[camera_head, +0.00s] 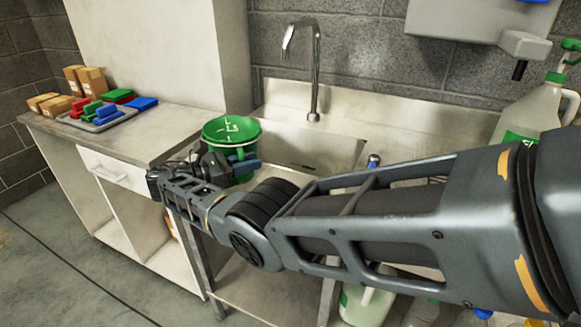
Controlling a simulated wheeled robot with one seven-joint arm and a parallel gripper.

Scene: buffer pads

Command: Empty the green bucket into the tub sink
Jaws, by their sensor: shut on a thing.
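The green bucket (231,132) is at the left end of the tub sink (312,146), close to the counter's right edge. It looks roughly upright. Its open top and pale markings on the inner wall show, but I cannot tell its contents. My gripper (219,165) is at the near side of the bucket and shut on it. My arm hides the fingertips in part and the bucket's lower near side. The steel sink basin lies to the right of the bucket, and its near edge is partly hidden by my arm.
A tall faucet (313,68) rises behind the basin. A counter (169,132) on the left holds a grey tray (102,121) with coloured blocks or brushes, and cardboard boxes (73,87). A large white jug (537,109) stands at the right. A grey dispenser (462,22) hangs above.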

